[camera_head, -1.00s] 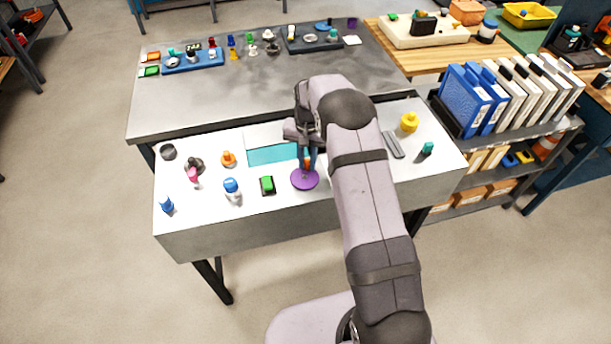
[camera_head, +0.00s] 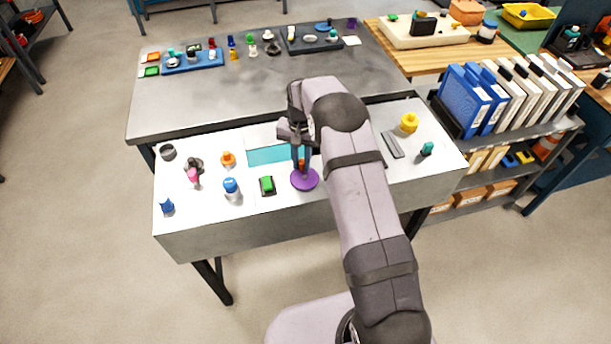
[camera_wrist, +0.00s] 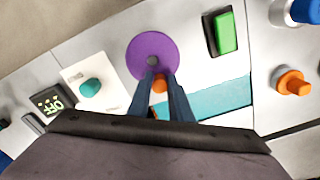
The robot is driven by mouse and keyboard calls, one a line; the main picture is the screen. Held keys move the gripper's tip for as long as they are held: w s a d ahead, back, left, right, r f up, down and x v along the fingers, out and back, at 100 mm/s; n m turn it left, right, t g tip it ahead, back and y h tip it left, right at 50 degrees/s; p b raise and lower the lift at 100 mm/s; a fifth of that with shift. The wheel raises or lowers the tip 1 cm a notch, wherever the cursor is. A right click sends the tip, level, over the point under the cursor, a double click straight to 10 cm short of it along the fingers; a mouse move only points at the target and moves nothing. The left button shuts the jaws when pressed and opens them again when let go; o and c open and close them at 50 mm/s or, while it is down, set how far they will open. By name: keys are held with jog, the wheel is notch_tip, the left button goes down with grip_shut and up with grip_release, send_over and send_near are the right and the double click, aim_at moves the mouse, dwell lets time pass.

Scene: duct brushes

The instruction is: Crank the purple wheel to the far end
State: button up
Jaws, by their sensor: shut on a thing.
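The purple wheel (camera_head: 305,180) is a flat disc on the white panel, near the panel's front middle. My gripper (camera_head: 303,165) reaches down over the wheel's far-left part in the head view. In the wrist view its two dark blue fingers (camera_wrist: 161,84) are closed about the orange knob and partly hide it.
A green rocker switch (camera_head: 267,185) lies left of the wheel. A teal strip (camera_head: 273,155) runs behind it. An orange knob (camera_wrist: 292,83), a blue-and-white knob (camera_head: 231,188) and a pink-topped lever (camera_head: 193,174) stand farther left. A teal knob (camera_wrist: 90,88) is on the wheel's other side.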

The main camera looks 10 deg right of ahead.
jog(key=shift+w+a+r, duration=0.2)
jog(key=shift+w+a, duration=0.05)
jog(key=shift+w, duration=0.15)
jog(key=shift+s+a+r, duration=0.1)
jog(key=shift+s+a, duration=0.15)
jog(key=shift+a, duration=0.45)
jog(key=shift+s+a+r, duration=0.1)
jog(key=shift+a, duration=0.05)
jog(key=shift+s+a+p, duration=0.3)
jog(key=shift+s+a, duration=0.1)
jog(key=shift+s, duration=0.05)
